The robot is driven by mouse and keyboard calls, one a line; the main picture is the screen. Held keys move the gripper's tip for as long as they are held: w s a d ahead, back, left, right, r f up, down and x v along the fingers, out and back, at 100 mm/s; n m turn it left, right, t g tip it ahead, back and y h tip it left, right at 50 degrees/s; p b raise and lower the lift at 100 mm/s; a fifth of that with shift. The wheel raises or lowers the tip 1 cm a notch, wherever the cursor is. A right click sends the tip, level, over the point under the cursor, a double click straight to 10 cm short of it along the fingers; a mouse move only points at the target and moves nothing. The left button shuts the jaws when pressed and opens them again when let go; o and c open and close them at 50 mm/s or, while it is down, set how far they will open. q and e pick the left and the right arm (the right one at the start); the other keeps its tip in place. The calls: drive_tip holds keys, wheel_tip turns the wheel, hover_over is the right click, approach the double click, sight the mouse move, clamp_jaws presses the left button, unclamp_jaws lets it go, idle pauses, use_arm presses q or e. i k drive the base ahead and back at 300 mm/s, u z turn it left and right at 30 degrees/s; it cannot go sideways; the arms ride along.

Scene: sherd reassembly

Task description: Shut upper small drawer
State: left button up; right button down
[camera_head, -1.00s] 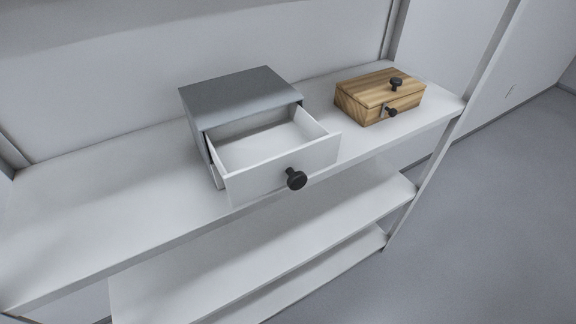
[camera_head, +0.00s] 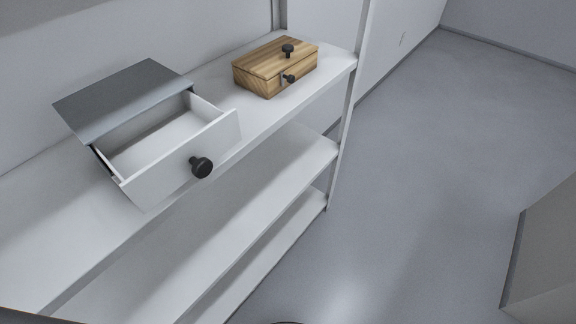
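A small grey-topped drawer unit (camera_head: 120,97) stands on the upper shelf board at the left. Its white drawer (camera_head: 184,160) is pulled well out toward me and looks empty inside. A round black knob (camera_head: 202,167) sits on the drawer front, which overhangs the shelf's front edge. Neither of my grippers shows in the head view, and nothing touches the drawer.
A wooden box (camera_head: 275,66) with two black knobs stands on the same white shelf (camera_head: 272,108), right of the drawer unit. Lower boards lie beneath. Open grey floor (camera_head: 400,170) spreads to the right, with a grey block (camera_head: 545,255) at the right edge.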

sight(179, 139)
drive_tip(key=z, duration=0.55)
drive_tip(key=k, duration=0.85)
drive_tip(key=u, duration=1.05)
drive_tip(key=i, duration=0.5)
